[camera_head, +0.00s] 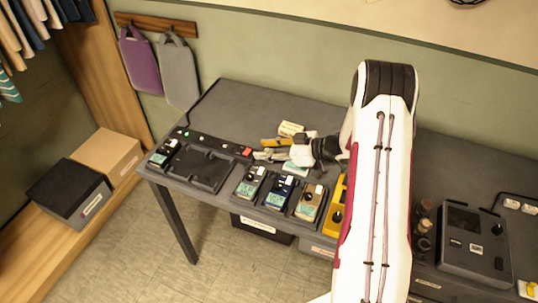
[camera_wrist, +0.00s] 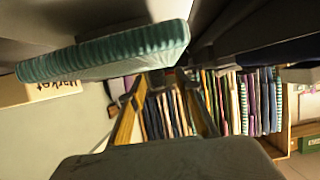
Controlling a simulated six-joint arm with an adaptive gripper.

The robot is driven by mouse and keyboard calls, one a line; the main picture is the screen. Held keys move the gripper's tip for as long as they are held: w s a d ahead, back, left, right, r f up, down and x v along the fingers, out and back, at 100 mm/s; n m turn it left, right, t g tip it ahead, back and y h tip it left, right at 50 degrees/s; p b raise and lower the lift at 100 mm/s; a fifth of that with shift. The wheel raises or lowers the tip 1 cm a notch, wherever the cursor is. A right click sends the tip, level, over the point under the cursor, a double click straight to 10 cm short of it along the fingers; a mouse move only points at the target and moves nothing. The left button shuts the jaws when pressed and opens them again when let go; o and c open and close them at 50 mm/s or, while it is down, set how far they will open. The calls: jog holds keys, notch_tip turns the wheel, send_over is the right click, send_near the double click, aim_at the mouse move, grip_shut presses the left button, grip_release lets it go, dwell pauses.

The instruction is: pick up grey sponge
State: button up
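My gripper (camera_head: 264,155) is low over the back middle of the dark table, pointing left, beside a small cluster of yellow, orange and pale items. I cannot single out a grey sponge with certainty in either view. In the wrist view a teal ribbed slab (camera_wrist: 110,52) lies close to the camera at the upper left; I cannot tell what it is or whether the gripper touches it.
A black tray (camera_head: 203,168) and several meters (camera_head: 280,190) line the front edge. A grey device (camera_head: 470,243) stands at the right. The table's back left is clear.

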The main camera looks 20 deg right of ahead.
aim_at(266, 149)
grip_shut()
jog(key=shift+r, duration=0.15)
jog(key=shift+r, duration=4.85)
